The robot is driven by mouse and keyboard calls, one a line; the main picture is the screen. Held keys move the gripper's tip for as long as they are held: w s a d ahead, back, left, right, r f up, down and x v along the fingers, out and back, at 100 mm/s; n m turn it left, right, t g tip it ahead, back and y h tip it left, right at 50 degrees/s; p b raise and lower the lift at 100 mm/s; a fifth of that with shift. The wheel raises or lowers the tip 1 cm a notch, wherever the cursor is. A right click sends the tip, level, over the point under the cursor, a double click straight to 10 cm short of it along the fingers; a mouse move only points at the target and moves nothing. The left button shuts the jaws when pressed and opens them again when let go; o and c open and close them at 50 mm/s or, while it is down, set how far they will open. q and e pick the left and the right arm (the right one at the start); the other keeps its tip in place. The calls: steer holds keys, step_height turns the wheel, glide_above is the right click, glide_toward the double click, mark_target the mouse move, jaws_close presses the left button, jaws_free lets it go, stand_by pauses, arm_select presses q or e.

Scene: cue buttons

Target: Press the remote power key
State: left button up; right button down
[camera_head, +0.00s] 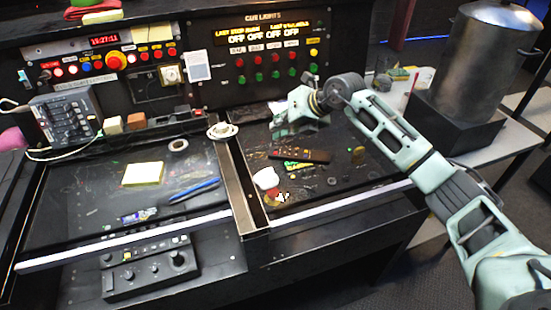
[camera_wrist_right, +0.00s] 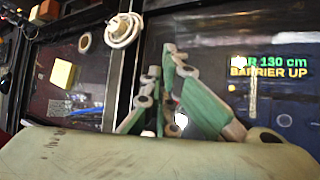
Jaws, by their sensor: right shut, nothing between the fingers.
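The dark remote (camera_head: 300,155) lies on the glassy right-hand panel of the console in the head view. Its keys are too small to tell apart. My right gripper (camera_head: 277,128) is above that panel, beyond the remote and a little to its left in the picture, apart from it. The green and grey fingers of my right gripper (camera_wrist_right: 162,62) show in the right wrist view, shut and empty. I cannot make out the remote clearly in the wrist view. My left gripper is not in view.
A white mouse-like object (camera_head: 266,179) lies left of the remote. A white cable coil (camera_head: 222,131) sits on the divider's far end. A yellow note pad (camera_head: 143,174) lies on the left panel. A metal pot (camera_head: 487,60) stands at the right. Button rows line the back.

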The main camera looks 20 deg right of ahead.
mark_target(278, 148)
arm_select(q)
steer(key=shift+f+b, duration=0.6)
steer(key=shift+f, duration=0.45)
arm_select(e)
steer(key=shift+f, duration=1.65)
steer(key=shift+f, duration=0.1)
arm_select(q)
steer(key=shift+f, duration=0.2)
arm_select(e)
steer(key=shift+f, duration=0.3)
arm_select(q)
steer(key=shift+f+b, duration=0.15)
steer(key=shift+b, duration=0.2)
arm_select(e)
steer(key=shift+f, duration=0.3)
steer(key=shift+r, duration=0.15)
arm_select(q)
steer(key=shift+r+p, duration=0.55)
arm_select(e)
steer(key=shift+r, duration=0.6)
arm_select(q)
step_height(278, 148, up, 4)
steer(key=p, duration=0.3)
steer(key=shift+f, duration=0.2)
arm_select(e)
step_height(278, 148, up, 5)
